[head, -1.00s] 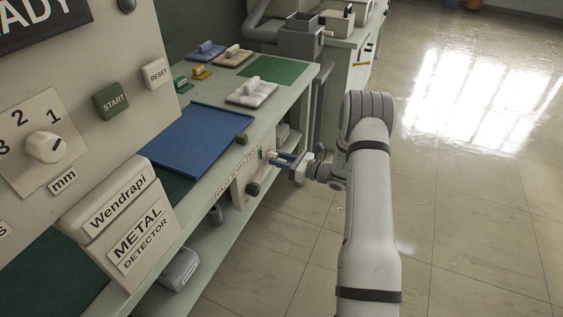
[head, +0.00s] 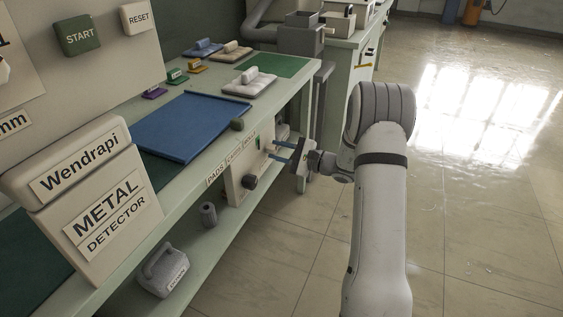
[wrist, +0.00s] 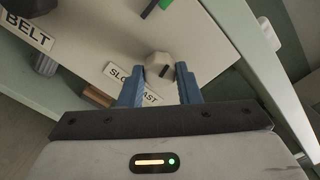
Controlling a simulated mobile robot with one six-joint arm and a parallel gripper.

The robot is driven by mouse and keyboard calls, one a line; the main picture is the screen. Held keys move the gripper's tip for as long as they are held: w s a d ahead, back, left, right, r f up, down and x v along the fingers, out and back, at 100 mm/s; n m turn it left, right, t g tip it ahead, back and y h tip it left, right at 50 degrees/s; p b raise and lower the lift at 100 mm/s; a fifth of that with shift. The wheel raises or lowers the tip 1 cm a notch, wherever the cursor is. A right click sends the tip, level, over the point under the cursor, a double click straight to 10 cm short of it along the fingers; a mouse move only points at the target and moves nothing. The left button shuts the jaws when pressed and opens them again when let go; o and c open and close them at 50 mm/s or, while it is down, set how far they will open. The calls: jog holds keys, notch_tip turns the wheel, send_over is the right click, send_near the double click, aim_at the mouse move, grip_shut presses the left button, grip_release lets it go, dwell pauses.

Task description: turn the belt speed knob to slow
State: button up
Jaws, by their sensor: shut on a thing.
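The belt speed knob (wrist: 158,65) is a pale, faceted knob with a dark pointer mark on its lower right side in the wrist view. It sits on a cream panel (head: 237,176) under the bench edge. The SLOW label (wrist: 117,72) and the FAST label (wrist: 151,97) lie below it, both partly covered by my fingers. My gripper (wrist: 158,70) has its two blue fingers closed around the knob, one on each side. In the head view my gripper (head: 283,148) reaches the panel from the right; the knob is too small there to read its pointer.
The bench top holds a blue tray (head: 190,126). A grey weight (head: 163,270) sits on the lower shelf. The floor at right is clear.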

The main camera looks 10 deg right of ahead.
jog(key=n+b, duration=0.1)
jog(key=b, duration=0.1)
jog(key=n+b, duration=0.3)
jog(key=shift+a+f+b, duration=0.25)
jog(key=shift+f+b, duration=0.05)
jog(key=shift+b, duration=0.05)
jog(key=shift+s+r+n+b, duration=0.1)
jog(key=shift+r+n+b, duration=0.05)
jog(key=shift+n+b, duration=1)
jog(key=shift+r+b, duration=0.15)
jog(key=shift+b, duration=0.15)
jog(key=o, duration=1)
jog(key=shift+d, duration=0.1)
jog(key=shift+c, duration=0.2)
jog(key=p+v, duration=0.2)
jog(key=v, duration=0.5)
jog(key=shift+s+d, duration=0.2)
jog(key=shift+d, duration=0.1)
